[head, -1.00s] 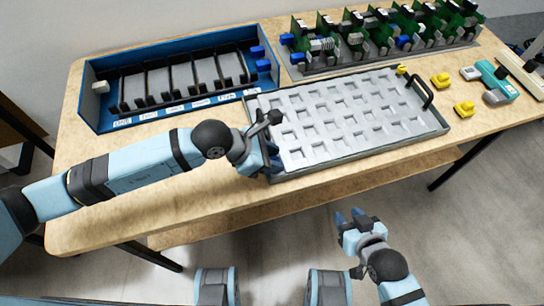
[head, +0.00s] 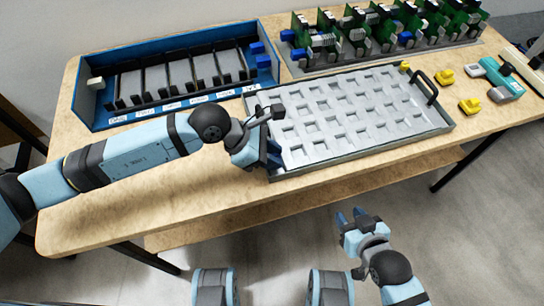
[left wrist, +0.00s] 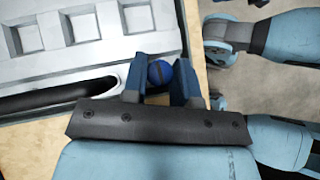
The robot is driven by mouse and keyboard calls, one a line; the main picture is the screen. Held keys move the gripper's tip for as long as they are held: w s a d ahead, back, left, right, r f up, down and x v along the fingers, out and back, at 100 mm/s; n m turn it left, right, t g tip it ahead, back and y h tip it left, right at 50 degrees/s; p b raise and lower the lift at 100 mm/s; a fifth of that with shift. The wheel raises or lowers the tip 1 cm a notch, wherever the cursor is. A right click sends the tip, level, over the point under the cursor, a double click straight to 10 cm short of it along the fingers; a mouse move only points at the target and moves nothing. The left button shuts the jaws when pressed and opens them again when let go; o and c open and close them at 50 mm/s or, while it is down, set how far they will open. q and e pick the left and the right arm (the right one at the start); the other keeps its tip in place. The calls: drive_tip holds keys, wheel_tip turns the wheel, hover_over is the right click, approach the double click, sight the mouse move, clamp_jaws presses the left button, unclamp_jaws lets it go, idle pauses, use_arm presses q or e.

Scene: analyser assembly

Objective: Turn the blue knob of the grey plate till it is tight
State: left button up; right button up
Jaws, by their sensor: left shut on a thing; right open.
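The grey plate (head: 350,118), a tray with rows of square pockets and black handles, lies on the wooden table. The blue knob (left wrist: 160,73) shows in the left wrist view at the plate's corner, a round head with a dark slot. My left gripper (left wrist: 161,80) is shut on it, with one blue finger on each side. In the head view my left gripper (head: 272,155) is at the plate's near left corner and hides the knob. My right gripper (head: 350,217) is open and empty, in front of the table's edge.
A blue rack (head: 175,80) with black slots stands at the back left. Green circuit boards (head: 385,25) stand in a grey holder behind the plate. Yellow pieces (head: 470,105) and a teal power tool (head: 497,78) lie at the right. The table's front left is clear.

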use_arm(q)
drive_tip(key=o, duration=0.7)
drive_tip(key=shift+c, duration=0.2)
drive_tip(key=shift+a+r, duration=0.1)
drive_tip(key=v, duration=1.3)
drive_tip(key=shift+a+r+p, duration=0.2)
drive_tip(key=shift+p, duration=0.15)
